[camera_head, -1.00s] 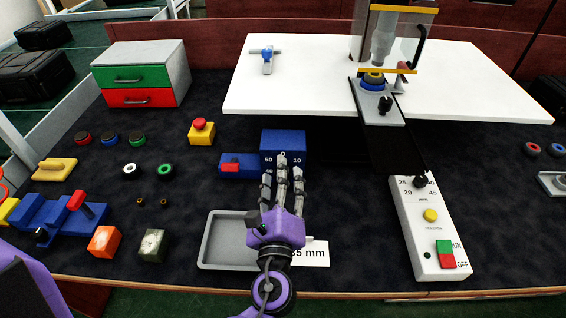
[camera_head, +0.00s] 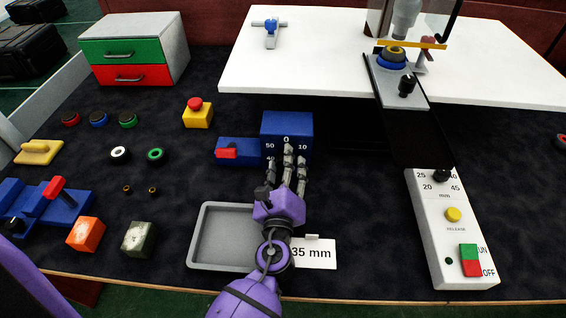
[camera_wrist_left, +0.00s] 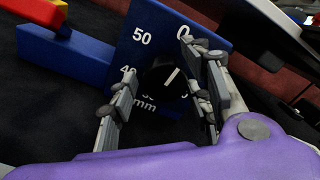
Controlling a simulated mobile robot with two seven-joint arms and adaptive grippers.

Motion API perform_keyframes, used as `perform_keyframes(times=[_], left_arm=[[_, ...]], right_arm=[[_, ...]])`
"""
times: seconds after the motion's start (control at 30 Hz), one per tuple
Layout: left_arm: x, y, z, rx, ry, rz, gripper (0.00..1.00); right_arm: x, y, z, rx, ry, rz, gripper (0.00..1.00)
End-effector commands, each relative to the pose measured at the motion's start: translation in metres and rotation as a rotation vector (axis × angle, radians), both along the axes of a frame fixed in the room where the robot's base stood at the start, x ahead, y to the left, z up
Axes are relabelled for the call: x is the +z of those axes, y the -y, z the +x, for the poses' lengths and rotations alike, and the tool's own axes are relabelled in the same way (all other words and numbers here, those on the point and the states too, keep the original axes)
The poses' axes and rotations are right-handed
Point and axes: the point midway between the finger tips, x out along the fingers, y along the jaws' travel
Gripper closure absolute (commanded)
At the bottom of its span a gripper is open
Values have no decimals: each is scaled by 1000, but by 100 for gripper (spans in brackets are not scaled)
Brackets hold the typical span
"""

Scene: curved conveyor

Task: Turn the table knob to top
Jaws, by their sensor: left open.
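The table knob, black with a white pointer line, shows in the left wrist view (camera_wrist_left: 162,76) on the front of a blue dial box (camera_head: 286,124). The dial has white numbers, with 0 at the top, 50 to its left and 10 to its right. The pointer line tilts toward the upper right in the wrist view. My left gripper (camera_head: 284,172) is open in front of the dial. In the wrist view its fingers (camera_wrist_left: 160,85) stand on either side of the knob. The fingers hide the knob in the head view, and contact cannot be told. My right gripper is out of view.
A grey tray (camera_head: 195,238) and a "35 mm" card (camera_head: 318,255) lie near my left wrist. A blue clamp with a red handle (camera_head: 227,153) adjoins the dial box. A white control box (camera_head: 450,225) stands right. The white table (camera_head: 320,75) is behind.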

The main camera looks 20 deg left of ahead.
Motion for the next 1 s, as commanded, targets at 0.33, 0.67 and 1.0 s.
perform_keyframes(times=[0.33, 0.67, 1.0], left_arm=[[-1, -1, 3, -1, -1, 0, 60], [-1, -2, 2, 2, -1, -2, 95], [-3, -3, 2, 5, 35, -133, 96]], right_arm=[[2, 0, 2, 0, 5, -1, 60], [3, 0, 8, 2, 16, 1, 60], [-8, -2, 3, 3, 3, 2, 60]])
